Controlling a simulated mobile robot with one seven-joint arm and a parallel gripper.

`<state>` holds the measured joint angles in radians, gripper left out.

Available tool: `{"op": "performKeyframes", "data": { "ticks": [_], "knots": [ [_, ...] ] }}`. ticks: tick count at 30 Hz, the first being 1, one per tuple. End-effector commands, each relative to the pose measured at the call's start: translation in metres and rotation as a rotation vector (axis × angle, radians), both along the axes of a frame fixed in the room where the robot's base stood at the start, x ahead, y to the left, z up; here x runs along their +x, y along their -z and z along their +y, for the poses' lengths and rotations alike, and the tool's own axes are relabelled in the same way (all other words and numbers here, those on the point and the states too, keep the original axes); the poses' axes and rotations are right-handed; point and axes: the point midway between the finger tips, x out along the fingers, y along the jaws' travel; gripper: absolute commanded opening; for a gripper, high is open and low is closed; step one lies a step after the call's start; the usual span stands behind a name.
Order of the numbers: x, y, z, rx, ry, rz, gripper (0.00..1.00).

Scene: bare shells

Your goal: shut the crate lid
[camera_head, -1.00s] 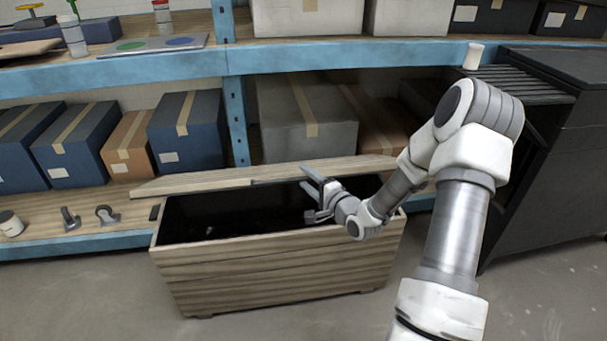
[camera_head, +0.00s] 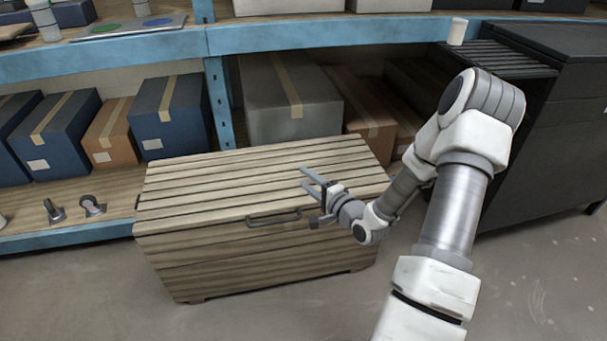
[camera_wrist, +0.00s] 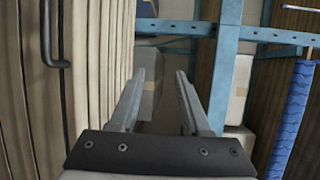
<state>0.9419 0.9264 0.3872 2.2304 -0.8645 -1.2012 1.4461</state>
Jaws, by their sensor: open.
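The wooden crate (camera_head: 255,262) stands on the floor in front of the shelf. Its slatted lid (camera_head: 220,180) lies flat over the top, with no dark gap visible along the front. A dark bar handle (camera_head: 273,219) is at the front edge, and it also shows at upper left in the wrist view (camera_wrist: 50,40). My gripper (camera_head: 306,177) is open and empty, over the right part of the lid. In the wrist view its two fingers (camera_wrist: 160,74) are apart, with the lid's slats (camera_wrist: 100,70) on the left; I cannot tell whether they touch it.
A blue-framed shelf (camera_head: 300,36) with boxes stands behind the crate, close to its back. A black cabinet (camera_head: 560,120) is on the right. Two small metal parts (camera_head: 91,206) lie on the lower shelf at left. The floor in front (camera_head: 290,315) is clear.

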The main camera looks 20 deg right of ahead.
Motion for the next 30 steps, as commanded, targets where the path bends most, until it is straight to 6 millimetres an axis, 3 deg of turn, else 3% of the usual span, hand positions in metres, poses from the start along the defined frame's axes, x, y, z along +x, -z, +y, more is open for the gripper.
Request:
{"op": "performKeyframes", "data": {
  "ticks": [15, 30],
  "knots": [
    [-0.029, 0.021, -0.008, 0.001, 0.000, 0.002, 0.47],
    [-0.032, 0.022, -0.009, 0.002, 0.000, 0.001, 0.47]
  ]
}}
